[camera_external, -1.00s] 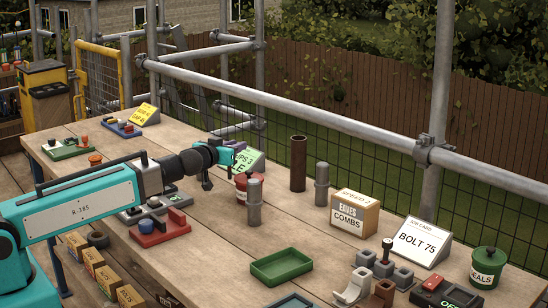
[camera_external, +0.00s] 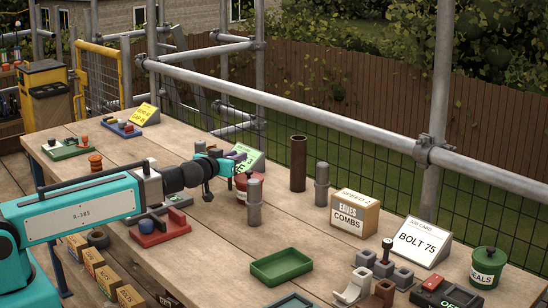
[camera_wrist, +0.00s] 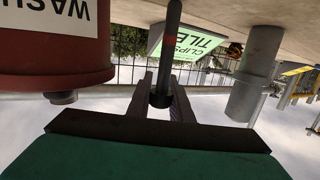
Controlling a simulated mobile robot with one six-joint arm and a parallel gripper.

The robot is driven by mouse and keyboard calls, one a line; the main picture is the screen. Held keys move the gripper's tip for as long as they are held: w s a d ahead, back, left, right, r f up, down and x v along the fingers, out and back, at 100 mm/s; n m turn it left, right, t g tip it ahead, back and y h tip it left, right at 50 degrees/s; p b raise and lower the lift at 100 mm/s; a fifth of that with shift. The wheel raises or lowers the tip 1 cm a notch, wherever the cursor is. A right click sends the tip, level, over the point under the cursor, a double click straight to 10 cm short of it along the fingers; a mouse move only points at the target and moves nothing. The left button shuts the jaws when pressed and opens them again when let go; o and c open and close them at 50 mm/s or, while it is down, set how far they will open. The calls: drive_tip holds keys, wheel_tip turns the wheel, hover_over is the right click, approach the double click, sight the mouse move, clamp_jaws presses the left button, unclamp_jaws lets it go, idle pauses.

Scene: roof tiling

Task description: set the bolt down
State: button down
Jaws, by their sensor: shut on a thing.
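My gripper (camera_external: 238,162) is over the middle of the bench, beside the red tub. In the wrist view, which is upside down, its jaws (camera_wrist: 163,100) are shut on a dark bolt (camera_wrist: 172,45). The head is at the jaws and the shaft runs toward the bench, with a reddish band on it. I cannot tell whether the tip touches the bench. In the external view the held bolt is hard to make out. The job card (camera_external: 421,241) reads BOLT 75.
The red tub (camera_external: 241,192) also fills the upper left of the wrist view (camera_wrist: 50,70). A grey cylinder (camera_external: 254,203) stands close by. The green clips sign (camera_external: 247,157) is behind the gripper. A brown tube (camera_external: 298,163) and green tray (camera_external: 281,266) are further right.

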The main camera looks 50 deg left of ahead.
drive_tip(key=shift+f, duration=0.15)
drive_tip(key=c, duration=1.6)
unclamp_jaws()
drive_tip(key=shift+r, duration=0.25)
drive_tip(key=shift+f+v, duration=0.2)
drive_tip(key=shift+v, duration=1.25)
drive_tip(key=shift+b, duration=1)
drive_tip(key=shift+b, duration=0.3)
drive_tip(key=b, duration=0.2)
drive_tip(key=s+b, duration=0.1)
drive_tip(key=b, duration=0.1)
drive_tip(key=shift+d+r, duration=0.15)
drive_tip(key=b, duration=0.2)
drive_tip(key=s+b, duration=0.1)
drive_tip(key=b, duration=0.1)
drive_tip(key=shift+d, duration=0.25)
